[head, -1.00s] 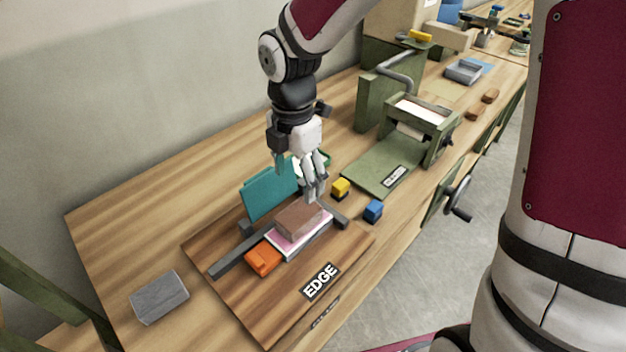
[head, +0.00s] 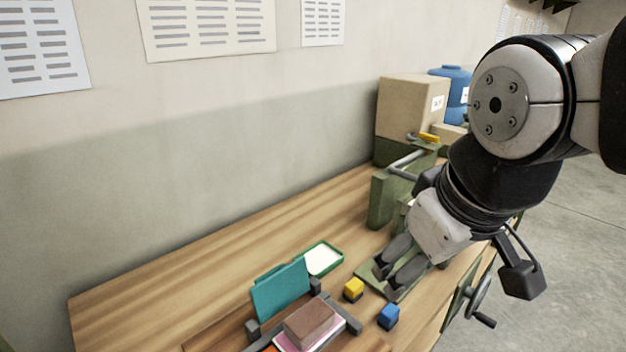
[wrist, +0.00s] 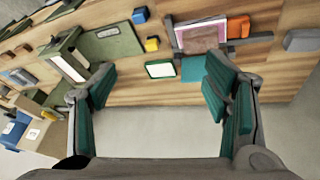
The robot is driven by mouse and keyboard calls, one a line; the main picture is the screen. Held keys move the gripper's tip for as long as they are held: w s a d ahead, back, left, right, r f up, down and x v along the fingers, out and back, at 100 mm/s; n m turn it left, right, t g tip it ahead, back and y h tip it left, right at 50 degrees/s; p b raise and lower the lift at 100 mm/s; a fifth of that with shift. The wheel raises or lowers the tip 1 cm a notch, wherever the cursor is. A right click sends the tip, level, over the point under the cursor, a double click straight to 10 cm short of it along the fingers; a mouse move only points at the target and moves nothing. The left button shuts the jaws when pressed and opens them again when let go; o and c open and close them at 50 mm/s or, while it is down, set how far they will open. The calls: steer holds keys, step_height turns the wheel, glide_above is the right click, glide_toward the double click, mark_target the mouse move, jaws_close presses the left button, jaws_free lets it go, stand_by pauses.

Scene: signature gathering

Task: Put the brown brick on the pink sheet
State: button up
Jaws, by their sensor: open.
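The brown brick (head: 309,323) lies flat on top of the pink sheet (head: 338,326) in the lower middle of the head view. Pink edging shows around the brick, with a white layer beneath.
A teal upright plate (head: 281,291) stands behind the brick beside dark rails. A green-rimmed white pad (head: 322,259), a yellow block (head: 353,289) and a blue block (head: 388,316) are nearby. An orange block (wrist: 238,27) adjoins the stack. The bench's left part is clear.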

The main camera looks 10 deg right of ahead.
steer(key=s+m, duration=0.3)
steer(key=shift+d+r+t+y, duration=0.3)
steer(key=shift+d+r+t, duration=0.05)
steer(key=shift+t, duration=0.05)
steer(key=shift+w, duration=0.1)
stand_by(0.9)
